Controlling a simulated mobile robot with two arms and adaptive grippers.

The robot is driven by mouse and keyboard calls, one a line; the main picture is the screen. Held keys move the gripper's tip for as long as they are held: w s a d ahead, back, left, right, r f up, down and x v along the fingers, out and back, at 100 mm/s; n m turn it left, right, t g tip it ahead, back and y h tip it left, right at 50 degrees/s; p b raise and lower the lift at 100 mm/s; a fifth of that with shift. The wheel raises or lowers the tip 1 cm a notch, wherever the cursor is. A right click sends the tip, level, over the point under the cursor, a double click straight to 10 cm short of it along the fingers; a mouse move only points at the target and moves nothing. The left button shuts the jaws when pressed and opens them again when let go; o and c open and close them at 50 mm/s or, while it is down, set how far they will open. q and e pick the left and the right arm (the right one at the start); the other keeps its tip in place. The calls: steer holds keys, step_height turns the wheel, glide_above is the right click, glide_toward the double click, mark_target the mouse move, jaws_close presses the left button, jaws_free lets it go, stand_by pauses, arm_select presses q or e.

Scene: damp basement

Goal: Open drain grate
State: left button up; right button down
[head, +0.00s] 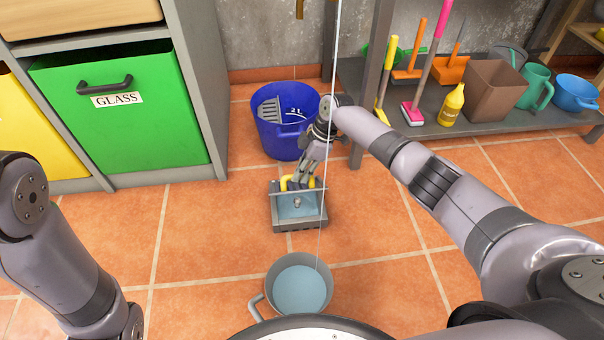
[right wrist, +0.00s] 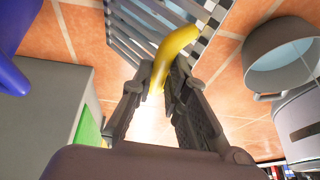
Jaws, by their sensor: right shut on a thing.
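The drain (head: 299,226) is a square grey frame in the tiled floor, at the middle of the head view. Its inside shows bluish grey with a small knob-like part. The grate appears raised and seen nearly edge-on in the head view; its grey slats show in the right wrist view (right wrist: 128,38). A curved yellow handle (right wrist: 172,50) is on the grate. My right gripper (head: 302,181) is shut on this handle, with a finger on each side in the right wrist view (right wrist: 160,92). My left arm shows at the left, but its gripper is out of view.
A blue bucket (head: 283,142) stands just behind the drain. A grey pot (head: 258,300) of water stands in front, under a thin falling stream. Green and yellow bins stand left. A low shelf (head: 520,128) with brushes and containers stands right. Floor beside the drain is clear.

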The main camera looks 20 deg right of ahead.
steer(key=shift+d+f, duration=0.15)
steer(key=shift+f, duration=0.2)
steer(key=c, duration=2)
jaws_free()
steer(key=shift+o, duration=0.6)
steer(key=shift+w+f, duration=0.1)
steer(key=shift+f, duration=0.05)
steer(key=o, duration=0.3)
steer(key=shift+r, duration=0.2)
steer(key=v, duration=1.1)
steer(key=shift+r, duration=0.4)
